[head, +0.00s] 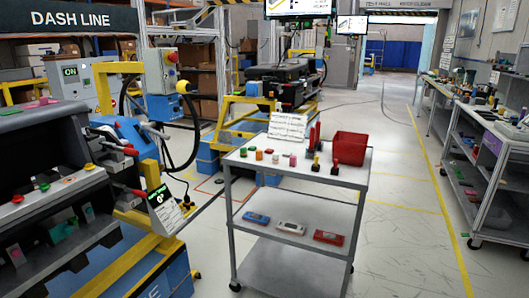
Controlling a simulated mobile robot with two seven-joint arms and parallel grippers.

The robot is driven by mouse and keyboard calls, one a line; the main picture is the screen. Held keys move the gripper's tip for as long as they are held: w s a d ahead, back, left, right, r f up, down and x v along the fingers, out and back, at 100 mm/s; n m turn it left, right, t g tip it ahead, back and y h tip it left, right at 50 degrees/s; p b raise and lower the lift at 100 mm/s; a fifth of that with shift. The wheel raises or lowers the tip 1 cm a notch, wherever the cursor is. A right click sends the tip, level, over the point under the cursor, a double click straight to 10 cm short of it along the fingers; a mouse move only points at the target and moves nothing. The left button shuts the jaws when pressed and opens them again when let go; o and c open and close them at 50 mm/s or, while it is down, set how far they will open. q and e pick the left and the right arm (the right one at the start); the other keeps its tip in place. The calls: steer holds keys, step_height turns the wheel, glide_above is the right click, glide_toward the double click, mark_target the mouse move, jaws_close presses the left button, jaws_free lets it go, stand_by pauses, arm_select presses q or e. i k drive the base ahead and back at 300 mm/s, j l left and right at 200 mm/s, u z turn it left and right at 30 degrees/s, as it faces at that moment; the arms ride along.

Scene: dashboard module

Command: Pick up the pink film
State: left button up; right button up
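A flat pink piece (40,103) lies on top of the dark dashboard module (50,135) at the left; it may be the pink film, but it is too small to be sure. Another pinkish piece (16,254) shows low in the module's front opening. A small pink item (292,160) stands on the top of the grey cart (262,165) in the middle. Neither of my grippers shows in the head view.
The cart also carries a red bin (350,147), small coloured parts and a white sign (287,126). Blue and yellow fixtures (130,138) with red-handled clamps stand beside the module. A workbench (490,130) lines the right. The floor right of the cart is clear.

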mark_target(44, 100)
steer(key=u, duration=2.3)
steer(key=l+u, duration=0.75)
steer(key=k+l+u, duration=0.2)
steer(key=l, duration=0.15)
steer(key=l+u, duration=0.2)
steer(key=l, duration=0.15)
steer(key=k+l, duration=0.15)
steer(key=l, duration=0.2)
steer(key=k+l+u, duration=0.1)
steer(key=l, duration=0.3)
